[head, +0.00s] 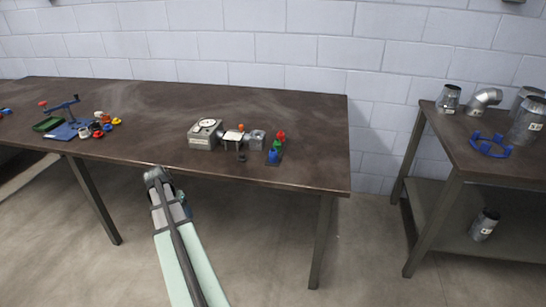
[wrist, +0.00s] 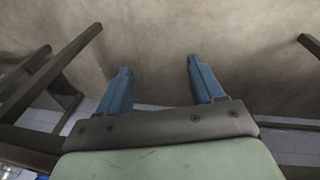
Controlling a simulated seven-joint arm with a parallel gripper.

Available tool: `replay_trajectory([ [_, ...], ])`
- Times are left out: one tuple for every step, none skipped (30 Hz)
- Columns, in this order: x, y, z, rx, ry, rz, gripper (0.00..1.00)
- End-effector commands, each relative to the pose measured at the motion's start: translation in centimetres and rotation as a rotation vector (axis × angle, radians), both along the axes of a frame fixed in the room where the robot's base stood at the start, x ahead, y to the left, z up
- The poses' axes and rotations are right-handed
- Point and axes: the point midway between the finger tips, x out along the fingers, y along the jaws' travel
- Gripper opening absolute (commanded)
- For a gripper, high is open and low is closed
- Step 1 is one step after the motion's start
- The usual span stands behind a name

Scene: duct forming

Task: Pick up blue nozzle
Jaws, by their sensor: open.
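A small blue piece (head: 273,157), which looks like the blue nozzle, stands near the front right of the long brown table (head: 300,115). It is in a short row with a green piece (head: 277,145) and a red piece (head: 281,135) behind it. My gripper (wrist: 158,75) shows in the wrist view with its two blue fingers apart and nothing between them. In the head view my arm reaches up to the table's front edge, left of and well apart from the blue piece. The fingertips cannot be made out there. The wrist view shows no nozzle.
A blue stand (head: 66,130) with several coloured parts is at the table's left.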

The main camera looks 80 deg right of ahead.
Motion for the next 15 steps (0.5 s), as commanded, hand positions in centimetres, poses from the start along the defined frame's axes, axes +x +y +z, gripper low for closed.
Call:
replay_trajectory([
  [-0.8,-2.2,1.9,-0.022,-0.012,-0.045,0.67],
  [-1.3,-3.3,2.9,-0.035,-0.018,-0.072,0.67],
  [-2.1,-4.7,4.3,-0.053,-0.026,-0.106,0.67],
  [-2.7,-5.7,5.3,-0.064,-0.032,-0.132,0.67],
  [-3.3,-6.7,6.4,-0.077,-0.037,-0.158,0.67],
  [-4.1,-8.0,7.7,-0.092,-0.044,-0.191,0.67],
  [-4.8,-8.9,8.7,-0.103,-0.05,-0.217,0.67],
  [-5.5,-9.7,9.7,-0.115,-0.054,-0.24,0.67],
  [-6.4,-10.8,11.0,-0.13,-0.061,-0.271,0.67],
  [-7.1,-11.6,12.0,-0.142,-0.066,-0.295,0.67],
  [-7.9,-12.4,13.0,-0.153,-0.071,-0.319,0.67],
  [-8.9,-13.4,14.1,-0.166,-0.074,-0.351,0.67],
  [-10.0,-14.3,14.8,-0.174,-0.075,-0.381,0.67],
  [-11.0,-15.1,15.5,-0.183,-0.077,-0.41,0.67],
  [-12.4,-16.1,16.5,-0.194,-0.079,-0.448,0.67],
])
